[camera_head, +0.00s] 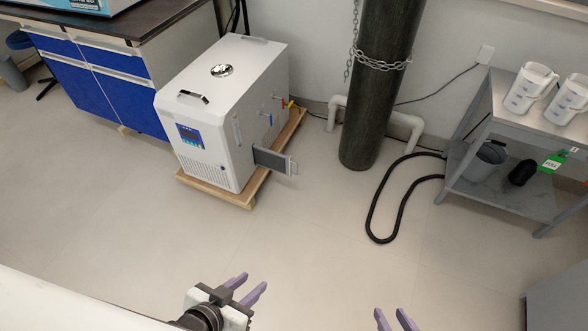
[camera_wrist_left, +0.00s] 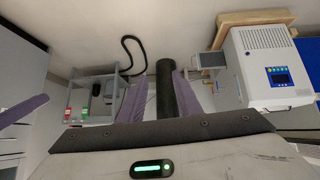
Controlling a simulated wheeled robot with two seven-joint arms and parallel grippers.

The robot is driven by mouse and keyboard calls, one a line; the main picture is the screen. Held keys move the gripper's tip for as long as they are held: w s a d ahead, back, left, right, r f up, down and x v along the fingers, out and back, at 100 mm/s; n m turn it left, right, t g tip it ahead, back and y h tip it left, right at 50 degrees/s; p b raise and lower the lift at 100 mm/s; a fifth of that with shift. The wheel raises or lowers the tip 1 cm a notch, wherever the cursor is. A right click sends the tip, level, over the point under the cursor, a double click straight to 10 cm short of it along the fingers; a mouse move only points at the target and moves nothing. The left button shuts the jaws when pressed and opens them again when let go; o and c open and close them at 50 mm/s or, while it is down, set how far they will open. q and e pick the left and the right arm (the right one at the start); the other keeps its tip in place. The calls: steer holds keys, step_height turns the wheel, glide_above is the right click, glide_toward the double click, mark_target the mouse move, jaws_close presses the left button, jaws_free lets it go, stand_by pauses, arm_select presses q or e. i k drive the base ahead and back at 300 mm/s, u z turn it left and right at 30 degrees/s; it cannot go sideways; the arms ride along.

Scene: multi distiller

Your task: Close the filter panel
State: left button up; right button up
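The filter panel (camera_head: 272,160) is a dark grey rectangle with a light frame, sticking out from the right side of the white machine (camera_head: 222,100). It stands open, away from the machine's wall. The left wrist view shows the scene upside down, with the filter panel (camera_wrist_left: 211,59) beside the machine (camera_wrist_left: 262,95). My left gripper (camera_head: 253,281) is open and empty over the floor, well in front of the machine. My right gripper (camera_head: 391,313) is open and empty at the bottom edge of the head view, far from the panel.
The machine stands on a wooden pallet (camera_head: 232,198). A dark chained cylinder (camera_head: 372,100) stands at the wall to its right, with a black hose (camera_head: 372,215) on the floor. A metal shelf (camera_head: 490,130) is at right, blue cabinets (camera_head: 105,90) at left. The front floor is clear.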

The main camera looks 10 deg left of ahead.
mark_target(281, 163)
steer(key=z, duration=0.45)
steer(key=i, duration=1.8)
steer(key=u, duration=0.3)
